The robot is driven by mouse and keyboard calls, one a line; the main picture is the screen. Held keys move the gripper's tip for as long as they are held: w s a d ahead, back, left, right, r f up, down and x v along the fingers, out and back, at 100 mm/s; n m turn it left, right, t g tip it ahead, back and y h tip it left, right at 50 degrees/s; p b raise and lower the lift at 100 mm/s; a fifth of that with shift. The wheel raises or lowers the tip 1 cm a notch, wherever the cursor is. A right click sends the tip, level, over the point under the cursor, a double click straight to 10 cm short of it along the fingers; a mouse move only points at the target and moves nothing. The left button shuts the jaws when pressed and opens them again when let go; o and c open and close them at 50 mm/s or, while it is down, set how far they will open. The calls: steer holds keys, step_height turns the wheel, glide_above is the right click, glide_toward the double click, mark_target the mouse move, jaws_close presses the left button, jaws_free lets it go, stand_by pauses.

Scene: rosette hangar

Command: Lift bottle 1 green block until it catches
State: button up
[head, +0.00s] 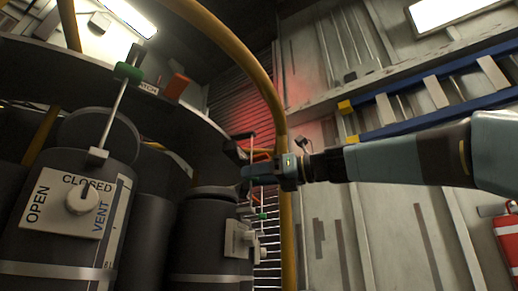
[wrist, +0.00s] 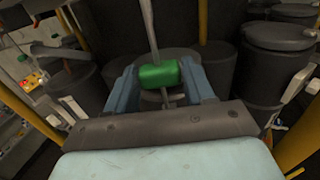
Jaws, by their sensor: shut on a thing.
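In the wrist view a green block (wrist: 159,75) on a thin metal rod (wrist: 150,28) sits between the blue fingers of my gripper (wrist: 160,84), which are shut on it. In the head view my gripper (head: 256,170) reaches in from the right, above and beside a dark bottle (head: 195,235). The block it holds is hidden there. Another green block (head: 128,72) tops a rod above the near left bottle (head: 105,155), which has a white OPEN/CLOSED/VENT plate and knob. A third, small green block (head: 262,216) shows below my gripper. I cannot read a bottle number 1.
A yellow curved rail (head: 284,125) passes close to my gripper. A dark curved rim (head: 190,125) runs above the bottles, with an orange-red piece (head: 176,86) on it. A blue-railed ladder (head: 440,92) hangs on the wall, and a red cylinder (head: 505,240) stands at far right.

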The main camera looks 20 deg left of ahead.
step_height(320, 180, up, 7)
steer(key=o, duration=1.2)
stand_by(0.8)
steer(key=shift+d, duration=4.5)
